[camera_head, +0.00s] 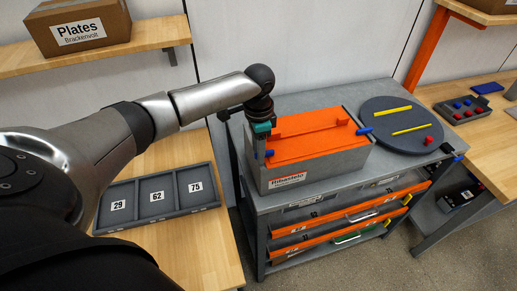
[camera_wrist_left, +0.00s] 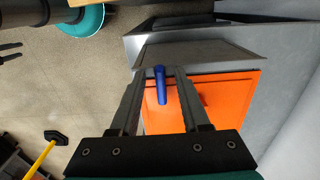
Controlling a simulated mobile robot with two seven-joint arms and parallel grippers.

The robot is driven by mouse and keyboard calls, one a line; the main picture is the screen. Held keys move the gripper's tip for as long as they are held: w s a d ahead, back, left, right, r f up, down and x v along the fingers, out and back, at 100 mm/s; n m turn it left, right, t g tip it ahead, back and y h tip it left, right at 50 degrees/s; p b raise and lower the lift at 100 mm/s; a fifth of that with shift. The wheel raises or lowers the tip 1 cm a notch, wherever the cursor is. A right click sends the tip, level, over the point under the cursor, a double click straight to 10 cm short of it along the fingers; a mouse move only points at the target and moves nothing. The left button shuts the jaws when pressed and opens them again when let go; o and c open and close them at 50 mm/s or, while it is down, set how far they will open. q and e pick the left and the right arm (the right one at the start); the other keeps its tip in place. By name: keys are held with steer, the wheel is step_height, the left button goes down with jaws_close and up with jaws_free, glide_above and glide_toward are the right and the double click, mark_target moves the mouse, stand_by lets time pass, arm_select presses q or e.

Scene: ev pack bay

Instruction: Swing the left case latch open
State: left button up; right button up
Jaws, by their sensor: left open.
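The grey case (camera_head: 325,163) with an orange lid (camera_head: 312,133) stands on the grey cart top. A blue latch (camera_head: 364,131) sticks out at the case's right end. My left gripper (camera_head: 265,153) points down at the case's left end. It is open there, and a small bit of blue shows by its tips. In the left wrist view, the left latch (camera_wrist_left: 161,86) is a blue lever lying between the two open fingers (camera_wrist_left: 161,72), over the edge of the orange lid (camera_wrist_left: 215,100). I cannot tell whether a finger touches it. My right gripper is out of view.
A round dark board (camera_head: 400,122) with yellow strips and a red piece lies right of the case. A grey tray (camera_head: 157,222) with numbered compartments is on the wooden bench at left. Orange-trimmed drawers (camera_head: 340,222) are under the cart top. A shelf holds a cardboard box (camera_head: 77,26).

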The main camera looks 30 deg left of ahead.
arm_select(q)
steer(key=shift+f, duration=0.2)
jaws_close()
stand_by(0.3)
